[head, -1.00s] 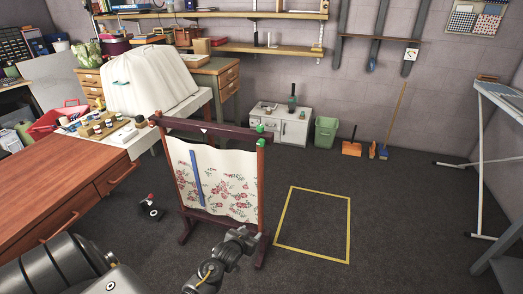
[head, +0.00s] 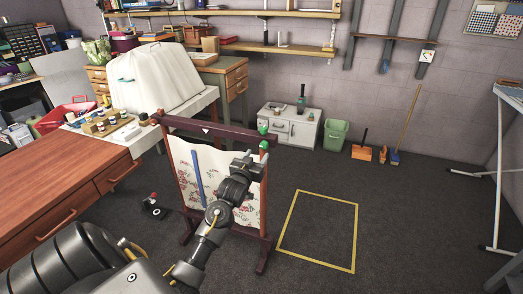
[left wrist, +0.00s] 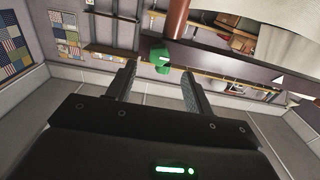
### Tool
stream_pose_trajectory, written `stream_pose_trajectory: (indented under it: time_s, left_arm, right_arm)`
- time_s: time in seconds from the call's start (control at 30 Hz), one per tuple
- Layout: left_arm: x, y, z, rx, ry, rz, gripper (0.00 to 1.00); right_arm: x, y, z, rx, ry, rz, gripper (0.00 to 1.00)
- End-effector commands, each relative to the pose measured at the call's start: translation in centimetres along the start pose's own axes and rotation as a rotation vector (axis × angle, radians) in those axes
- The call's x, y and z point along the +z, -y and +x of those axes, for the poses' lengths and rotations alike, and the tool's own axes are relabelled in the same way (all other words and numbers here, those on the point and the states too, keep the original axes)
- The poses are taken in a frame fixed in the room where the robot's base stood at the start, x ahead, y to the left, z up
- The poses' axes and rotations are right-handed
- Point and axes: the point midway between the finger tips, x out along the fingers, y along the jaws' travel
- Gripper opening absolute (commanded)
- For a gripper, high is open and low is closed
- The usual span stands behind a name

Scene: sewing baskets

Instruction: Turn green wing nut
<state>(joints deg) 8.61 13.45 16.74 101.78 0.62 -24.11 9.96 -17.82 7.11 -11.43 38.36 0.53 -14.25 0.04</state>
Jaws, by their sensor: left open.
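A wooden frame (head: 230,133) stands on the floor with flowered cloth (head: 185,172) in it. Two small green pieces sit at the right end of its top bar: an upper one (head: 262,127) and a lower one (head: 264,145). I cannot tell which is the wing nut's body. In the left wrist view the green wing nut (left wrist: 159,54) shows beyond my open jaws, roughly between the fingertips. My left gripper (head: 249,161) is open and empty, just below the green pieces, in front of the cloth, and apart from them. My right gripper does not show.
A blue strip (head: 197,180) lies along the cloth. A wooden desk (head: 75,177) is at left. A yellow floor outline (head: 287,222) lies on clear floor to the right. A white cabinet (head: 290,131) and a green bin (head: 334,136) stand behind by the wall.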

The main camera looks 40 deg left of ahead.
Motion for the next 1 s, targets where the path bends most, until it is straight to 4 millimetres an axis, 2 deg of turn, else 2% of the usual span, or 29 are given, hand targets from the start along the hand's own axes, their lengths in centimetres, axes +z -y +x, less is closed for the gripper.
stream_pose_trajectory:
  time_s: [0.1,0.3,0.67,0.77,1.0]
  left_arm:
    - [-0.1,-0.1,2.2,0.001,0.0,0.0,0.52]
    - [0.0,-0.1,4.4,0.002,0.0,0.001,0.52]
    - [0.1,-0.2,5.0,0.003,0.001,0.001,0.52]
    - [0.1,-0.2,5.0,0.003,0.001,0.001,0.42]
    - [0.1,-0.2,5.0,0.003,0.001,0.001,0.1]
  right_arm:
    - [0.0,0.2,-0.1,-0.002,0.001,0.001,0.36]
    - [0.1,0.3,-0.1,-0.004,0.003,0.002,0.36]
    - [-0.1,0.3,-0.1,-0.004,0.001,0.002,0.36]
    - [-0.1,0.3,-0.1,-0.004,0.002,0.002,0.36]
    - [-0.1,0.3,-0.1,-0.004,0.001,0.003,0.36]
